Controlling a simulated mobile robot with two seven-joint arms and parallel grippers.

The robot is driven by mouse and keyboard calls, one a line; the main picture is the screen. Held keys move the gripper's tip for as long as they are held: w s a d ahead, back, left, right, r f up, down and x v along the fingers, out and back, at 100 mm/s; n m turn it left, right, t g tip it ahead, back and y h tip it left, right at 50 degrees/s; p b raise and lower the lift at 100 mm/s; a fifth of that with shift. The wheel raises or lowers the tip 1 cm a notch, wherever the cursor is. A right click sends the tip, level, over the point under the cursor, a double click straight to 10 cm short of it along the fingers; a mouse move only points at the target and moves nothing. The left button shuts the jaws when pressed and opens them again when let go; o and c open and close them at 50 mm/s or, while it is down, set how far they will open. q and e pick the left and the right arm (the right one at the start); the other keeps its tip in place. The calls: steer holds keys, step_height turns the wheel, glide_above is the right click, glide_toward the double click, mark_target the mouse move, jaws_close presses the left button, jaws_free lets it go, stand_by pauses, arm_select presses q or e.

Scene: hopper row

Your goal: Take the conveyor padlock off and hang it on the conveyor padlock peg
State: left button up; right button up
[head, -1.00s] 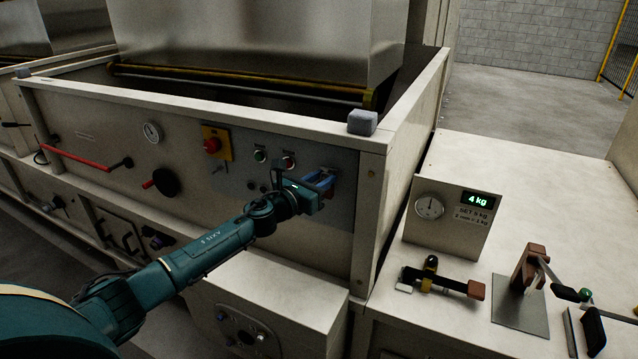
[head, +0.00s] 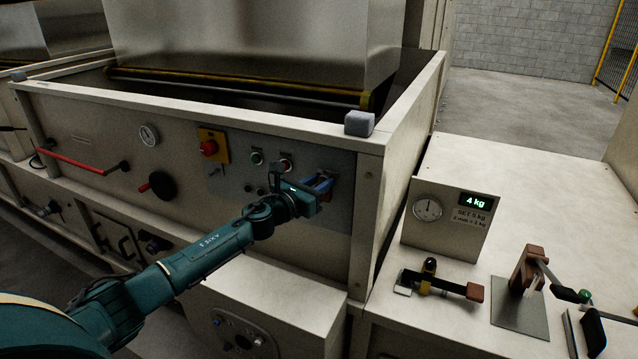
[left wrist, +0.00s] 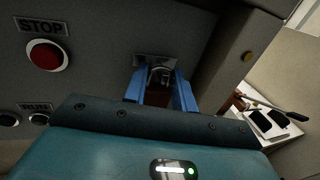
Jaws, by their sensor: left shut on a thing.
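My left gripper (head: 324,184) reaches the right end of the grey control panel (head: 262,178). In the left wrist view its two blue fingers (left wrist: 160,91) are closed on a small dark red-brown body, which I take for the conveyor padlock (left wrist: 158,100). A metal shackle or hasp shows just above it, against a light plate (left wrist: 143,60) on the panel. The padlock is mostly hidden by the fingers; I cannot tell whether its shackle is still through the hasp. I cannot make out the padlock peg. My right gripper is not in view.
Left of the gripper are panel buttons, a red stop button (left wrist: 46,55), a red knob on a yellow plate (head: 209,147) and a black knob (head: 162,185). At right, a bench (head: 520,190) carries a 4 kg scale display (head: 447,222), a clamp (head: 440,285) and a brown-handled press (head: 527,270).

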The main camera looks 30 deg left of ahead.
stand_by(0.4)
arm_select(q)
steer(key=o, duration=1.1)
steer(key=b+v, duration=0.2)
steer(key=v, duration=1.1)
steer(key=shift+s+a, duration=0.1)
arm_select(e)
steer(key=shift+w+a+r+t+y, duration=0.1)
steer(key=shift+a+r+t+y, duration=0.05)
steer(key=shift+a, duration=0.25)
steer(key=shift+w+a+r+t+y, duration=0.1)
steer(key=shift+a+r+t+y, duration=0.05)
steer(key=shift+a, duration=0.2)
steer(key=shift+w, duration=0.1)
